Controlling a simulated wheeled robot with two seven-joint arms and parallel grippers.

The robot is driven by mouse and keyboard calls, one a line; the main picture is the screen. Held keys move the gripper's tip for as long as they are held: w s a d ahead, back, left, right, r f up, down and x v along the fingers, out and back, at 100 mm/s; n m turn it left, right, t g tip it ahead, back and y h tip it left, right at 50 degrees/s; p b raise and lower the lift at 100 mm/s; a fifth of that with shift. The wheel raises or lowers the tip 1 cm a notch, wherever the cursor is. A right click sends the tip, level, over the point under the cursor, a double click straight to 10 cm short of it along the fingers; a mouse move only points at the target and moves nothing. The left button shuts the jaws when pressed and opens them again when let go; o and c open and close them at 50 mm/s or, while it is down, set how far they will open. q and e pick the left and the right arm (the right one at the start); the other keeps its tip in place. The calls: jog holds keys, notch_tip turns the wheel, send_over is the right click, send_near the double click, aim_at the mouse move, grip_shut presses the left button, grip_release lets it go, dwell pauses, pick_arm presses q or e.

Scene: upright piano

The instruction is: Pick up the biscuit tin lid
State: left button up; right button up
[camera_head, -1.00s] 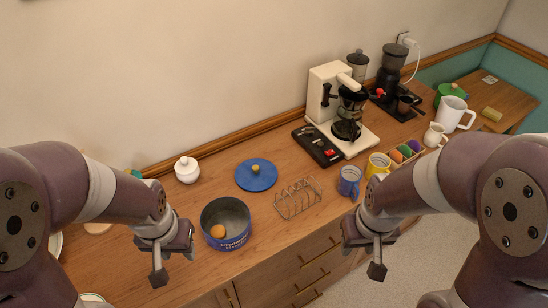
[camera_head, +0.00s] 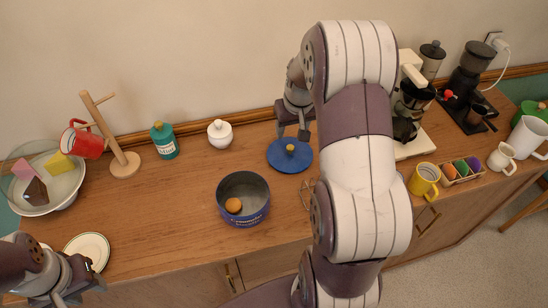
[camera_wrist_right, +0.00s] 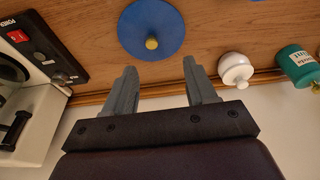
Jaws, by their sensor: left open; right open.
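The biscuit tin lid (camera_head: 283,161) is a round blue disc with a yellow knob, lying flat on the wooden counter. It also shows in the right wrist view (camera_wrist_right: 163,18), just beyond the fingertips. The blue biscuit tin (camera_head: 262,212) stands open in front and to the left of the lid, with an orange ball-like item inside. My right gripper (camera_head: 292,132) is open and empty, at the wall side of the lid; its fingers (camera_wrist_right: 160,78) show apart in the right wrist view. My left gripper (camera_head: 66,296) is open at the lower left, far from the lid.
A white sugar pot (camera_head: 220,135) and a green jar (camera_head: 164,142) stand along the wall. A mug tree (camera_head: 124,165) and a bowl (camera_head: 66,200) are at left. The coffee machine (camera_wrist_right: 30,130) is beside my right gripper. My right arm covers most of the toast rack (camera_head: 307,194).

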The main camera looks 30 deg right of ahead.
aim_at(291, 147)
jog(key=p+x, duration=0.1)
jog(key=x, duration=0.3)
jog(key=d+p+x, duration=0.1)
jog(key=x, duration=0.3)
jog(key=d+p+x, duration=0.1)
jog(key=x, duration=0.3)
jog(key=shift+w+d+f, duration=0.1)
jog(key=shift+w+f, duration=0.1)
jog(key=shift+w, duration=0.25)
jog(key=shift+w+f, duration=0.15)
jog(key=shift+f, duration=0.15)
grip_shut()
